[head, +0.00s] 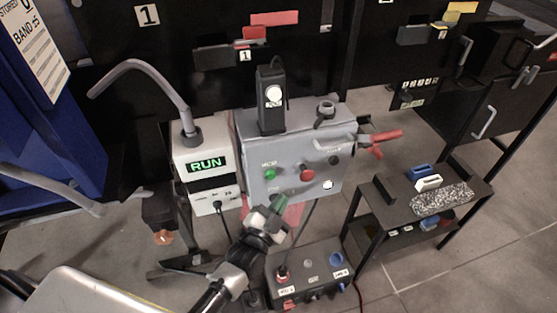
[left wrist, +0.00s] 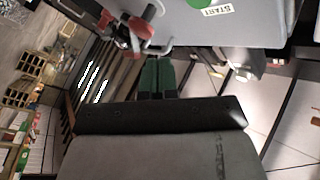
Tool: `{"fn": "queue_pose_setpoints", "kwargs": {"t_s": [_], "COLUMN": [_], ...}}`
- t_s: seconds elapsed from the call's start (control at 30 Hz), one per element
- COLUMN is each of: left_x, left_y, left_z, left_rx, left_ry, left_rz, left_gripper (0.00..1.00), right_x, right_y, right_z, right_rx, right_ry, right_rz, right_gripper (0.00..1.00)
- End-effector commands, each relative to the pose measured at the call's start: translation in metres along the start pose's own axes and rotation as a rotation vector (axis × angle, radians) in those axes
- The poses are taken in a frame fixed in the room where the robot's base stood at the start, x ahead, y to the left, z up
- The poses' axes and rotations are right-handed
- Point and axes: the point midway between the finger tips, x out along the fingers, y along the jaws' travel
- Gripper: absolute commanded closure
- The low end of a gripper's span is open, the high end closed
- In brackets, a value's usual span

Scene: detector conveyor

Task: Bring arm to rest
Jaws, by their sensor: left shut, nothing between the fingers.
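My left gripper (head: 279,203) is in front of the lower part of the grey control box (head: 252,150), with its green fingers pointing toward the box's front face. Its arm comes up from the bottom of the head view. The left wrist view shows the two green fingers (left wrist: 157,76) side by side and closed, with nothing between them. They are below the grey panel edge and the green button with the START label (left wrist: 225,9). Whether the fingertips touch the box I cannot tell. My right gripper is not in view.
The box front has a green button (head: 270,174) and a red button (head: 307,174). A unit reading RUN (head: 207,165) stands to its left. A black switch box (head: 306,262) lies below. A low black stand (head: 377,222) with small parts is at right. Grey floor (head: 460,265) is clear farther right.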

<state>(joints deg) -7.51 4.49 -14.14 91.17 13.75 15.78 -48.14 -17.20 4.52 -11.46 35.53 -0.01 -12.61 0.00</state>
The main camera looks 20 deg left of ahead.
Motion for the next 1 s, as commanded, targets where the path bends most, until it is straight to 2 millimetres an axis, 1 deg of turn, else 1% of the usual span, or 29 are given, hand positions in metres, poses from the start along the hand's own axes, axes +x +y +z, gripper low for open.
{"fn": "queue_pose_setpoints", "kwargs": {"t_s": [0.17,0.27,0.37,0.4,0.47,0.5,0.57,0.6,0.67,0.7,0.77,0.8,0.87,0.9,0.97,1.0], "left_x": [0.000,-0.006,-0.022,-0.033,-0.055,-0.073,-0.102,-0.124,-0.158,-0.183,-0.222,-0.249,-0.291,-0.319,-0.359,-0.383], "left_y": [0.001,0.010,0.035,0.048,0.071,0.086,0.107,0.120,0.137,0.148,0.163,0.171,0.182,0.187,0.194,0.197], "left_z": [0.001,0.014,0.048,0.067,0.098,0.119,0.149,0.168,0.193,0.208,0.229,0.242,0.257,0.266,0.276,0.280], "left_rx": [0.000,-0.013,-0.053,-0.077,-0.117,-0.147,-0.189,-0.217,-0.257,-0.283,-0.320,-0.342,-0.374,-0.392,-0.416,-0.428], "left_ry": [-0.002,-0.037,-0.131,-0.187,-0.284,-0.356,-0.463,-0.537,-0.649,-0.723,-0.839,-0.916,-1.033,-1.110,-1.219,-1.285], "left_rz": [0.002,0.030,0.101,0.139,0.201,0.241,0.296,0.329,0.374,0.400,0.436,0.457,0.482,0.496,0.511,0.518], "left_gripper": [1.00,1.00,1.00,1.00,1.00,1.00,1.00,1.00,1.00,1.00,1.00,1.00,1.00,1.00,1.00,1.00], "right_x": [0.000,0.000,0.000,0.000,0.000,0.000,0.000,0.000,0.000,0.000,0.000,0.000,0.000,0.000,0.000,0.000], "right_y": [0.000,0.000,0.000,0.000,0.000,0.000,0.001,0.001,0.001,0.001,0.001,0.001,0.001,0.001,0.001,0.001], "right_z": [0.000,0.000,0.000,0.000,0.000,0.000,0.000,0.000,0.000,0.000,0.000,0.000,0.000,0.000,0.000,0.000], "right_rx": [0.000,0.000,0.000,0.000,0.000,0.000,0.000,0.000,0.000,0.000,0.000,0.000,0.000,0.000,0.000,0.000], "right_ry": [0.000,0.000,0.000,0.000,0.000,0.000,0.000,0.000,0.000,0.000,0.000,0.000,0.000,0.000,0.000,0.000], "right_rz": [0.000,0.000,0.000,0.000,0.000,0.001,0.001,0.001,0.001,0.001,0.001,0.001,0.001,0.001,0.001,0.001], "right_gripper": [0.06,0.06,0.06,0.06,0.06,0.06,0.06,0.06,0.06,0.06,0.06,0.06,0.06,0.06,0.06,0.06]}}
